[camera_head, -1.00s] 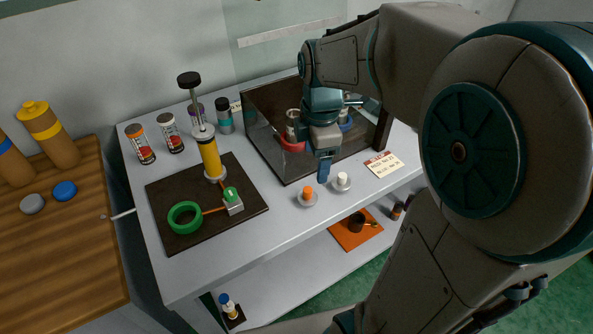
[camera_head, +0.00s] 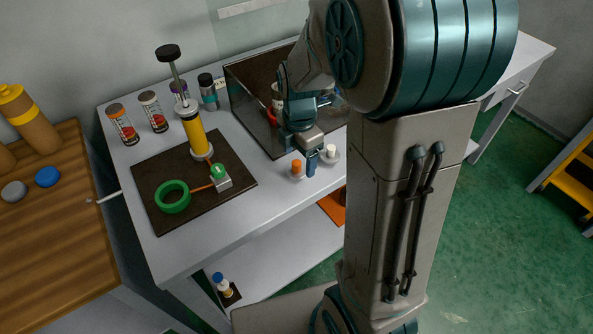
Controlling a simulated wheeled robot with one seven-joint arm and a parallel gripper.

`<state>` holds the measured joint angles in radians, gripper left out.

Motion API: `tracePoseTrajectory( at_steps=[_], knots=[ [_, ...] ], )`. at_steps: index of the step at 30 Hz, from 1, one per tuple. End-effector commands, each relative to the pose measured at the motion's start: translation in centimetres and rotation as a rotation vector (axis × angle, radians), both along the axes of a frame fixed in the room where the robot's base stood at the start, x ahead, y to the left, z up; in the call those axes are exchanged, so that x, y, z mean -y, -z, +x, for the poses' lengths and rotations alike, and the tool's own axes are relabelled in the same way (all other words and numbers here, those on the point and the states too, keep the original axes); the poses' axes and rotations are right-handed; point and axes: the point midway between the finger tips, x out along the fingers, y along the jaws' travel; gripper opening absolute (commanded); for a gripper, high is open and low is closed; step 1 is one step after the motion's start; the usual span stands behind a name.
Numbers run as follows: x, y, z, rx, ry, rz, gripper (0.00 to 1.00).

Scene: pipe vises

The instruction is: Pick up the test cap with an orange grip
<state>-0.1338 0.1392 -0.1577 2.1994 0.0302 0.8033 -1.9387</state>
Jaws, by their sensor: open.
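The test cap with an orange grip (camera_head: 297,168) stands upright near the front edge of the grey workbench. It has a pale round base under the orange grip. A similar cap with a white grip (camera_head: 331,151) stands just to its right. My gripper (camera_head: 310,164) points down between the two caps in the picture, close to the right side of the orange one. It is open and nothing shows in it. One finger shows clearly; the other is hard to make out. I cannot tell whether the finger touches the orange cap.
A dark open-fronted box (camera_head: 248,98) stands right behind the gripper. Several small bottles stand at the back left.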

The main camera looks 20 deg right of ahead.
Motion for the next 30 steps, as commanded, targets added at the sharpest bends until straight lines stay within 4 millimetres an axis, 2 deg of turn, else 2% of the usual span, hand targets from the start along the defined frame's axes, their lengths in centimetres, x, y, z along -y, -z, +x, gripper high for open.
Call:
tracePoseTrajectory(
  at_steps=[9,18,19,24,30],
  knots=[
    [-0.5,4.1,0.4,-0.004,0.0,0.0,0.72],
    [-0.5,4.7,0.4,-0.001,0.001,0.001,0.72],
    [-0.5,4.6,0.4,-0.001,0.001,0.001,0.69],
    [-0.5,4.6,0.4,-0.001,0.001,0.001,0.22],
    [-0.5,4.6,0.5,-0.001,0.001,0.0,0.2]
  ],
)
